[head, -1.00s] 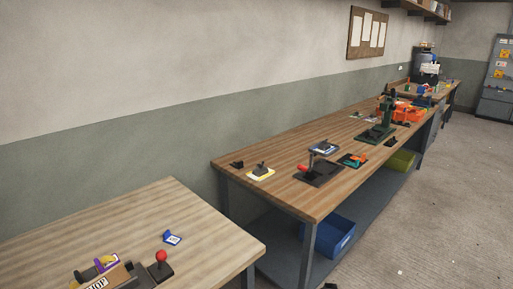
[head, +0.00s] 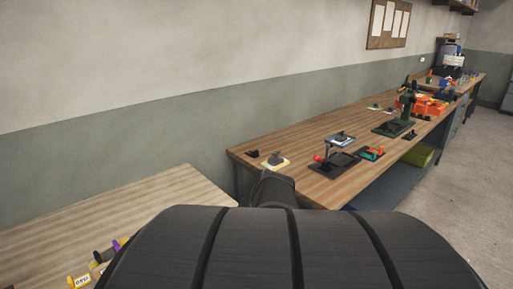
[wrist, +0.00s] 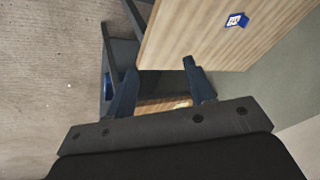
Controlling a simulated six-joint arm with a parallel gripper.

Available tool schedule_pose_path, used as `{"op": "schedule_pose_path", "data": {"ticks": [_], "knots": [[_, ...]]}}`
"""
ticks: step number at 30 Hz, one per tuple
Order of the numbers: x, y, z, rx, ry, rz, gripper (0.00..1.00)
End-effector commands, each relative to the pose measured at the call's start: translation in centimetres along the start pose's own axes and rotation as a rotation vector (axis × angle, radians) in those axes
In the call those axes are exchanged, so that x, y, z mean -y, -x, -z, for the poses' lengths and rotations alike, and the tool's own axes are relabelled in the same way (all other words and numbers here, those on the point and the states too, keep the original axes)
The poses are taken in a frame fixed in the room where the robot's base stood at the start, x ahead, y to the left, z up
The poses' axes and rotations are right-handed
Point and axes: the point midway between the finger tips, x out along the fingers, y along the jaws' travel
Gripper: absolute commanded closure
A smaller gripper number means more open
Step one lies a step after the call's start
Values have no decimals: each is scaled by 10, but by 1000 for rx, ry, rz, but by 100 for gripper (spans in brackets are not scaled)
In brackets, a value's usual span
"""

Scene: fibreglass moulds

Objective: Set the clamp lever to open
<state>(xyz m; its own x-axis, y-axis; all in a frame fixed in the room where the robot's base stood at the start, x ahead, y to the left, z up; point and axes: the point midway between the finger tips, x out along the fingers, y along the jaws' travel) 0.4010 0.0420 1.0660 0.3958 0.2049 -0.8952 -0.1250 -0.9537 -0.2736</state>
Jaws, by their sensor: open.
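I cannot tell for sure which fixture is the clamp lever. On the long wooden bench (head: 300,135), a red-handled lever (head: 320,159) stands on a dark plate, and an orange-and-teal fixture (head: 371,153) sits to its right. My gripper shows in the wrist view (wrist: 161,70), open and empty, its two dark fingers apart. It is clear of the near table and touches nothing that I can see. My own dark arm fills the bottom of the head view and hides part of both tables.
The near table (head: 130,205) bears yellow and purple items at its front left. A blue-and-white block (wrist: 237,20) lies on a wooden top in the wrist view. Open floor (head: 460,190) lies right.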

Motion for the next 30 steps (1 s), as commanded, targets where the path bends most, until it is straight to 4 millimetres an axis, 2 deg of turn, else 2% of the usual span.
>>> {"op": "schedule_pose_path", "data": {"ticks": [1, 9, 12, 15, 18, 23, 30], "knots": [[23, -1, 2, 17, 105, 14, 51], [130, 0, -6, 84, 621, 68, 51], [160, 1, -13, 99, 769, 85, 51], [181, 4, -19, 106, 871, 95, 51], [192, 5, -23, 110, 925, 101, 51], [196, -3, -25, 113, 945, 102, 51], [197, -46, -32, 116, 942, 102, 51]]}}
